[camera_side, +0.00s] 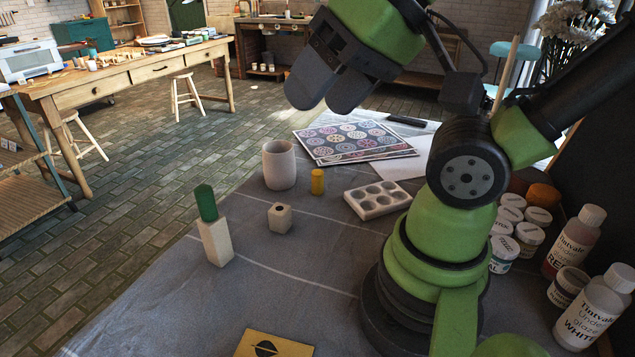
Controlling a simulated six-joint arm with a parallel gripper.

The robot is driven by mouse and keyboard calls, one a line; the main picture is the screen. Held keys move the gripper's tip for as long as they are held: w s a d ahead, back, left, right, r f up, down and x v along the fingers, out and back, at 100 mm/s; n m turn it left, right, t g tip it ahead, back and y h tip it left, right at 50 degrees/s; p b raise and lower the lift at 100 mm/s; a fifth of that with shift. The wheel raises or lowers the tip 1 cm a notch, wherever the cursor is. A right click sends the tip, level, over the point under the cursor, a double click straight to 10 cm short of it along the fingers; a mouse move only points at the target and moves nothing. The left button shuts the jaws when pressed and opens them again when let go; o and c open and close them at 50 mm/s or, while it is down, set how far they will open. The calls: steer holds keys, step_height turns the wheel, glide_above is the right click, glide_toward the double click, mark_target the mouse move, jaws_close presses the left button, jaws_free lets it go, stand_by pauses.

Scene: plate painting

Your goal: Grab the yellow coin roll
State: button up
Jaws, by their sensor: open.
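The yellow coin roll (317,181) is a small upright cylinder on the grey cloth-covered table. It stands just right of a pale cup. My gripper (327,99) is raised above the table, up and slightly to the right of the coin roll in the picture. Its two dark grey fingers point down and to the left. The gripper is open, and nothing shows between the fingers. The coin roll is in full view and apart from the gripper.
The pale cup (279,165) and a small block with a hole (280,218) stand near the roll. A green-topped pale block (214,231) is at the left. A white paint palette (377,200) lies to the right. Patterned sheets (346,142) lie behind. Paint jars and bottles (592,308) crowd the right.

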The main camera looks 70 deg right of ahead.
steer(key=w+d+m+g+h, duration=0.2)
steer(key=w+d+m, duration=0.4)
steer(key=w+m, duration=0.3)
steer(key=m+g, duration=0.5)
steer(key=m, duration=1.9)
glide_above(318, 172)
step_height(318, 172, down, 21)
steer(key=shift+d+r, duration=0.15)
step_height(318, 172, down, 4)
steer(key=shift+r, duration=0.2)
step_height(318, 172, down, 6)
steer(key=shift+r, duration=0.1)
jaws_close()
